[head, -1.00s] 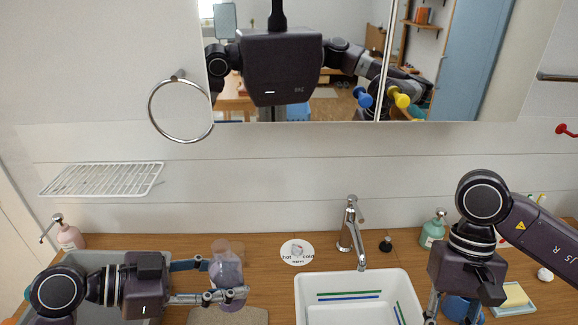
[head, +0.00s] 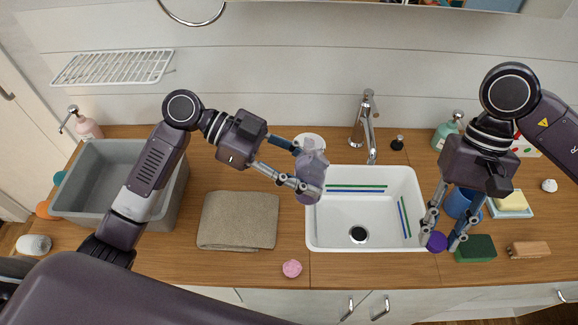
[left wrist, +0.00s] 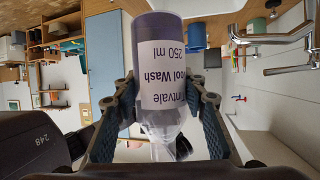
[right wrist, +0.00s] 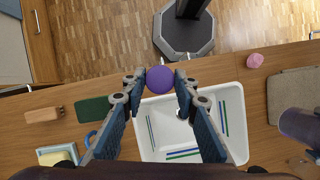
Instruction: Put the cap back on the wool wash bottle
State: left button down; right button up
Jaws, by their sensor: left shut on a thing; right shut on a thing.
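The wool wash bottle (head: 311,176) is a see-through purple bottle, held upright over the left edge of the sink. My left gripper (head: 304,166) is shut around it. In the left wrist view the bottle (left wrist: 158,75) shows its white label upside down, with its clear neck end low in the picture and no cap visible on it. The purple cap (head: 436,242) is at the tips of my right gripper (head: 442,238), which is shut on it near the sink's front right corner. The cap also shows between the fingertips in the right wrist view (right wrist: 159,79).
The white sink (head: 340,235) with its tap (head: 365,125) is between the grippers. A blue cup (head: 460,202), green sponge (head: 475,248), brush (head: 528,249) and soap dish (head: 512,203) are right.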

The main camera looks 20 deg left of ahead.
dwell(0.3)
jog(key=w+a+r+m+t+y, duration=0.1)
jog(key=w+a+r+m, duration=0.25)
jog(key=a, duration=0.25)
jog(key=w+a+r+m+y, duration=0.2)
jog(key=a+r+m, duration=0.2)
jog(key=a+r, duration=0.15)
notch_tip(320, 180, up, 10)
jog(key=m+t+y, duration=0.1)
jog(key=m+t, duration=0.1)
jog(key=m, duration=0.5)
send_over(322, 154)
jog(key=shift+r, duration=0.1)
jog(key=shift+f, duration=2.05)
jog(key=shift+f, duration=0.85)
